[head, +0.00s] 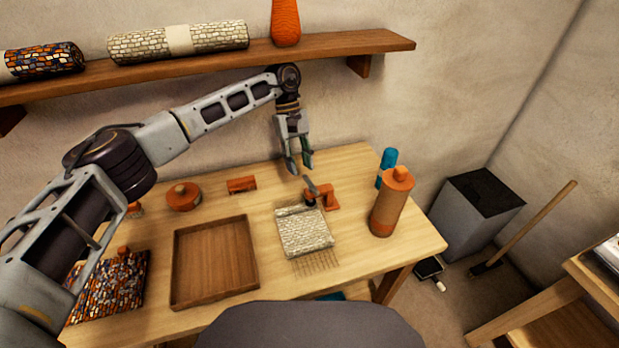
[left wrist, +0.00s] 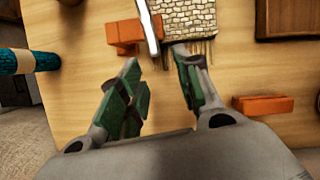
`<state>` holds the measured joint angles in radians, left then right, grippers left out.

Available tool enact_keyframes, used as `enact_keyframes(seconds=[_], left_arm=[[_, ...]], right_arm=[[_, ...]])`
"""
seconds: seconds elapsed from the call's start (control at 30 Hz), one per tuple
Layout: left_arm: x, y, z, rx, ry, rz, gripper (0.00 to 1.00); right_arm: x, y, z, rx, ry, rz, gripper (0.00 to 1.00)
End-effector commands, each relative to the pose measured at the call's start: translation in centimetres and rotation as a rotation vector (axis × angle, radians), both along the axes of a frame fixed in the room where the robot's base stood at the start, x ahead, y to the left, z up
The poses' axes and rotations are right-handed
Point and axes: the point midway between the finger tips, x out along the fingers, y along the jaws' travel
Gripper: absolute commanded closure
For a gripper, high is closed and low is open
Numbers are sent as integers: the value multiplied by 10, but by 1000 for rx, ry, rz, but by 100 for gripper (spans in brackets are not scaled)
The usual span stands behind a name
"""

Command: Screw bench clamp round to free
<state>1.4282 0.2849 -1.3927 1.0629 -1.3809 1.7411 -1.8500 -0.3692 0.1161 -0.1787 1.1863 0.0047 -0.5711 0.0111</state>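The bench clamp (head: 325,197) is an orange block with a dark and metal handle (head: 310,184), at the far edge of a pale woven rag piece (head: 304,231) on the table. My left gripper (head: 299,171) hangs above the table just behind the clamp, fingers pointing down and apart, with nothing between them. In the left wrist view the open green-padded fingers (left wrist: 160,85) show, with the orange clamp body (left wrist: 124,34) and its metal handle (left wrist: 149,25) beyond them, apart from the fingers. My right gripper is in neither view.
An orange bottle (head: 391,203) and a blue cylinder (head: 388,165) stand right of the clamp. A small orange block (head: 241,185), a round orange pot (head: 184,196) and a wooden tray (head: 213,262) lie to the left. A shelf (head: 330,46) runs above.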

Motion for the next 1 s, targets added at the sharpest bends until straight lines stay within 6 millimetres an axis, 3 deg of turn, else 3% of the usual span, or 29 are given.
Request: enact_keyframes(seconds=[0.7, 1.0], left_arm=[[-50, -26, 0, -1, 1, -2, 66], [-56, -29, -11, -1, 1, 1, 66]], right_arm=[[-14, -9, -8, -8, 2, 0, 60], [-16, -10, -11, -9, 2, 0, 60]])
